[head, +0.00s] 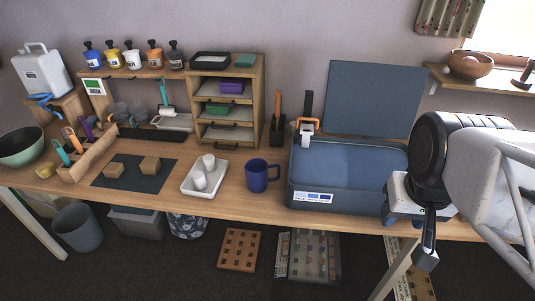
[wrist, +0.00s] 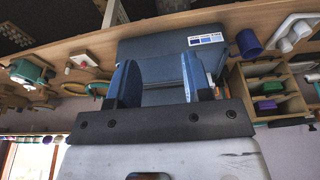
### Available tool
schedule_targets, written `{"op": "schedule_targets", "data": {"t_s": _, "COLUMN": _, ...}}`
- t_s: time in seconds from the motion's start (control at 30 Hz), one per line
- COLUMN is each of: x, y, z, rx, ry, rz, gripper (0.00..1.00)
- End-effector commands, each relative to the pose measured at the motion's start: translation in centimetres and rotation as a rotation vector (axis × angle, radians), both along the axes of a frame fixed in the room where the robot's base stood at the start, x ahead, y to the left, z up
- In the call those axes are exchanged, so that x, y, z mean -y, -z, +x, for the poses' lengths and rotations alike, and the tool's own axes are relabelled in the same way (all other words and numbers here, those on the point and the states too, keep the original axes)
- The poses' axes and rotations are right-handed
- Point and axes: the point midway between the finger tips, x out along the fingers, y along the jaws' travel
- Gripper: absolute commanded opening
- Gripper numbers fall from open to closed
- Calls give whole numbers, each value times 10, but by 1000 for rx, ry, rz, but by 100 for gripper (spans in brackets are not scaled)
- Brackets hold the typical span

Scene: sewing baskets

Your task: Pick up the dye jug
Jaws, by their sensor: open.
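The dye jug appears to be the dark blue mug-shaped vessel (head: 263,177) with a side handle. It stands upright on the wooden table, between the white tray and the large blue-grey case. It also shows in the wrist view (wrist: 249,43), right of the fingers. My gripper (head: 410,232) is at the right, by the front right corner of the case, well apart from the jug. In the wrist view its two blue fingers (wrist: 160,80) are spread, with nothing held between them.
The open blue-grey case (head: 313,197) stands between my gripper and the jug. A white tray (head: 216,190) with two white cups is just left of the jug. Behind are a wooden drawer unit (head: 258,110) and a dark tool holder (head: 277,132). Bare table lies in front of the jug.

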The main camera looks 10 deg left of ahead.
Motion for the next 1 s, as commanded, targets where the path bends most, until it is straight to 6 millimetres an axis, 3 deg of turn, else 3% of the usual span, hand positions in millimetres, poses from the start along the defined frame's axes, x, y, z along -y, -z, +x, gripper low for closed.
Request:
{"op": "schedule_targets", "data": {"t_s": 0.17, "x": -1, "y": -1, "z": 5, "rx": -3, "ry": 14, "rz": 4, "gripper": 46}}
{"op": "schedule_targets", "data": {"t_s": 0.37, "x": -7, "y": -3, "z": 28, "rx": -16, "ry": 76, "rz": 22, "gripper": 46}}
{"op": "schedule_targets", "data": {"t_s": 0.67, "x": -26, "y": -2, "z": 92, "rx": -47, "ry": 258, "rz": 69, "gripper": 46}}
{"op": "schedule_targets", "data": {"t_s": 1.0, "x": -58, "y": 13, "z": 170, "rx": -87, "ry": 485, "rz": 114, "gripper": 46}}
